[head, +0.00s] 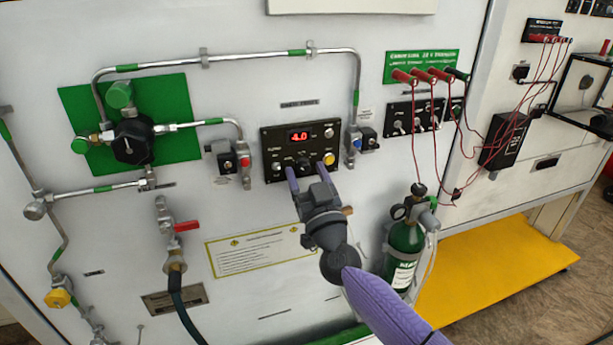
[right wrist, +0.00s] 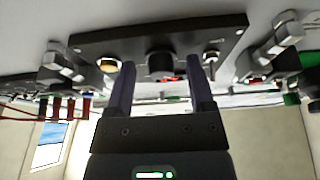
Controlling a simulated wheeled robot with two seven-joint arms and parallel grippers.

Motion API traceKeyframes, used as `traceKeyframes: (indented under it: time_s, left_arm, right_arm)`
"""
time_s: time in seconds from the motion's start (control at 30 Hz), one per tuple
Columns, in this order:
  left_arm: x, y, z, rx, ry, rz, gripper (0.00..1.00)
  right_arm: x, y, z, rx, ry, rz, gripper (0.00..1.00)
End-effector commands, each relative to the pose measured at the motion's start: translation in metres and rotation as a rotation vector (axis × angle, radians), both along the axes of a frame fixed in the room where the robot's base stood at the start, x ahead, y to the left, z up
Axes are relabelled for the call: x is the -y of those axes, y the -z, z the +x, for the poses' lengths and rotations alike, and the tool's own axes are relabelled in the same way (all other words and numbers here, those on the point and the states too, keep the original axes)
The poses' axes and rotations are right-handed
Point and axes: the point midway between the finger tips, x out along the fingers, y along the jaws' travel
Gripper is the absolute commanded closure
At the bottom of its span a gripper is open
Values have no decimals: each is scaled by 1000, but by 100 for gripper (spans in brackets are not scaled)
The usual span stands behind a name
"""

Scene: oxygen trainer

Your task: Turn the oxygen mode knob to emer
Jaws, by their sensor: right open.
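The black oxygen control panel (head: 271,141) is on the white wall board, with a red display (head: 299,136) reading 4.0. A dark knob (head: 303,160) sits low in the panel's middle, partly hidden by my gripper; its setting and lettering are too small to read. In the right wrist view the same knob (right wrist: 160,64) stands out from the panel between my fingertips. My right gripper (head: 307,172) is open, its two purple fingers pointing at the panel's lower part. In the wrist view the fingers (right wrist: 159,72) are on either side of the knob, with gaps visible. My left gripper is not in view.
A yellow button (head: 330,159) is right of the knob and a toggle (head: 277,167) is left. Valves (head: 244,161) and (head: 356,144) flank the panel. A green oxygen cylinder (head: 406,238) stands lower right. Pipes run along the board above.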

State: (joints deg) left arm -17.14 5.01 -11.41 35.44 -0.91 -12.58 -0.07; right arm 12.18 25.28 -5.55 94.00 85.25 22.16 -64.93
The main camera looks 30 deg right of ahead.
Motion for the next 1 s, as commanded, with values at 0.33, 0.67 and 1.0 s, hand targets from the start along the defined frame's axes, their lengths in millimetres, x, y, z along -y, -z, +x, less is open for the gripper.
traceKeyframes:
  time_s: [0.33,0.67,1.0]
  left_arm:
    - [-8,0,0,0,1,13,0]
    - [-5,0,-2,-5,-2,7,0]
    - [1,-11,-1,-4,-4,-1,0]
  right_arm:
    - [0,0,0,0,-1,0,71]
    - [0,0,0,0,-1,1,100]
    - [-2,-2,0,22,-2,104,100]
